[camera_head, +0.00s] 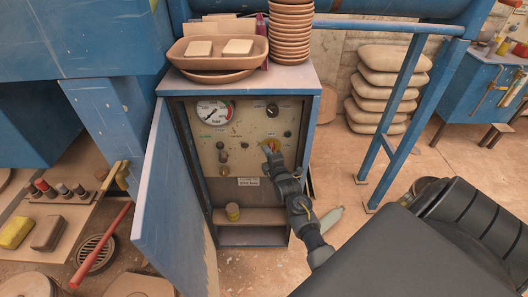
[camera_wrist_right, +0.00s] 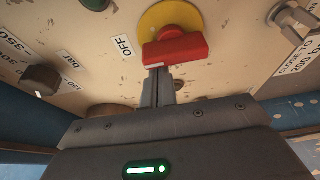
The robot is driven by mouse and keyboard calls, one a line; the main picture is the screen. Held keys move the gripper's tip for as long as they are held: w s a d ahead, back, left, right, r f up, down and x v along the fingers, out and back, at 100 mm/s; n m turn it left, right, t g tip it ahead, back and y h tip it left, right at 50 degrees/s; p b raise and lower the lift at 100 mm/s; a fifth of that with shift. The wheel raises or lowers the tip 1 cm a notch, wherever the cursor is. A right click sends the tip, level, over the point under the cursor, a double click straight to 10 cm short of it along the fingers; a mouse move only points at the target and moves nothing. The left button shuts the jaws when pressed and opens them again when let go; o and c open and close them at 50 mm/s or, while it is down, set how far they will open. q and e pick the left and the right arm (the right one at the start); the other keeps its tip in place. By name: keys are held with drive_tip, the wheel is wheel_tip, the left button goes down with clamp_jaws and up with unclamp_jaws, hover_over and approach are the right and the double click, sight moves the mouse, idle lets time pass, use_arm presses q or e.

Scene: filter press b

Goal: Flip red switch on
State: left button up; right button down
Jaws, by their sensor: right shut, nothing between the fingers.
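The red switch (camera_wrist_right: 177,48) sits on a round yellow plate (camera_wrist_right: 163,19) on the cream control panel, beside an "OFF" label (camera_wrist_right: 124,46) in the right wrist view. Its red handle lies roughly level in that view. My right gripper (camera_wrist_right: 158,73) is shut and empty, its fingertips at the lower edge of the red handle, seemingly touching it. In the head view my right gripper (camera_head: 270,152) reaches the panel (camera_head: 240,130) inside the open blue cabinet and mostly covers the switch. My left gripper is not in view.
The blue cabinet door (camera_head: 172,200) stands open at the left. A gauge (camera_head: 213,111) and several knobs share the panel. Trays and stacked bowls (camera_head: 291,30) stand on the cabinet top. A blue frame (camera_head: 400,110) stands at the right.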

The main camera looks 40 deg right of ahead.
idle(0.3)
drive_tip(key=shift+m+b, duration=0.45)
drive_tip(key=shift+m, duration=0.25)
